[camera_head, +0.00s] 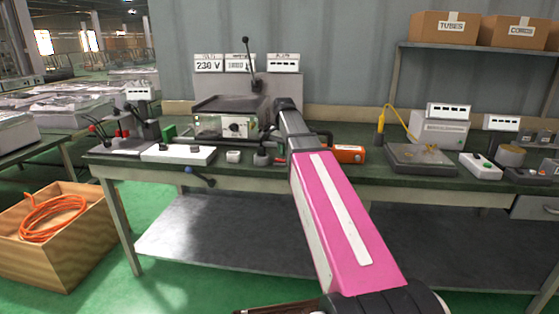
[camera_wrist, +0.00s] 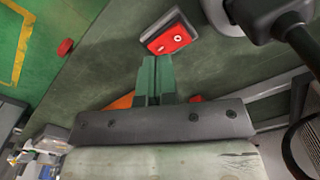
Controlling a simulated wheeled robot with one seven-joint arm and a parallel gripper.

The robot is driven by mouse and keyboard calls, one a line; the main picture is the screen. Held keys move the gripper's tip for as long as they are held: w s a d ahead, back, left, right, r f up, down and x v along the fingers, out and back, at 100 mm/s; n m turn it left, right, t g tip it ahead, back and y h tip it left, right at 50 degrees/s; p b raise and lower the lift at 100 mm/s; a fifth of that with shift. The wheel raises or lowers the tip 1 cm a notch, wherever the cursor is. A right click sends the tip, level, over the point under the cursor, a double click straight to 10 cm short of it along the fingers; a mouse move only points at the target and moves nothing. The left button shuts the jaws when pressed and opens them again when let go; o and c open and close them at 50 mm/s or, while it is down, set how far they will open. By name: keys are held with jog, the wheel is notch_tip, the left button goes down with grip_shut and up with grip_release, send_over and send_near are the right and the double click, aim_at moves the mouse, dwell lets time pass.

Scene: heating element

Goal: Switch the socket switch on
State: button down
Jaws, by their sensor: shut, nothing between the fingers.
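In the wrist view a small pale box with a red rocker switch (camera_wrist: 170,38) sits on the dark green bench top. The red face carries two small white marks. My gripper (camera_wrist: 155,60) shows two green fingers pressed together with nothing between them. The fingertips are just below the switch box in the picture. I cannot tell whether they touch it. In the head view a small red patch (camera_head: 279,160) beside my arm appears to be this switch, partly hidden. The gripper is hidden there behind my pink and grey arm. The rocker's on or off position is not clear.
A grey round fitting with a black handle (camera_wrist: 270,14) is close right of the switch. A red knob (camera_wrist: 65,47) lies at the bench edge. The hot-plate unit (camera_head: 232,118) stands behind, and an orange box (camera_head: 348,154) is right of my arm.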

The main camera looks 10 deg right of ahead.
aim_at(283, 160)
jog(key=shift+r, duration=2.5)
